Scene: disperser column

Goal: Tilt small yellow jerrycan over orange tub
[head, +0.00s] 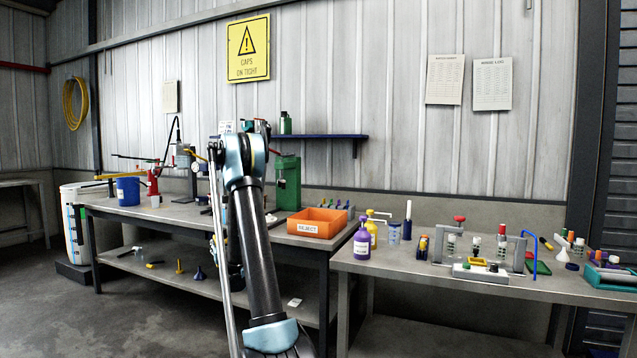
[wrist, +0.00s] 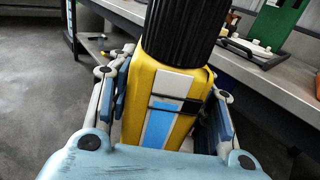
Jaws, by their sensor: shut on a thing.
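The small yellow jerrycan (wrist: 143,101) has a black ribbed cap and a white and blue label. It fills the middle of the wrist view, cap toward the top of the picture. My gripper (wrist: 166,112) is shut on its body, one finger on each side. The jerrycan's base is hidden. The orange tub (head: 317,230), labelled REJECT, stands on the right end of the long bench in the head view. My arm hides the gripper and most of what it holds there. The jerrycan is apart from the tub, in front of the bench edge.
The long grey bench (head: 150,215) carries a blue bucket (head: 128,191) and a green machine (head: 287,183) behind the tub. A second bench (head: 400,263) on the right holds a purple bottle (head: 362,240), a yellow bottle (head: 371,233) and several small items. Floor at the left is clear.

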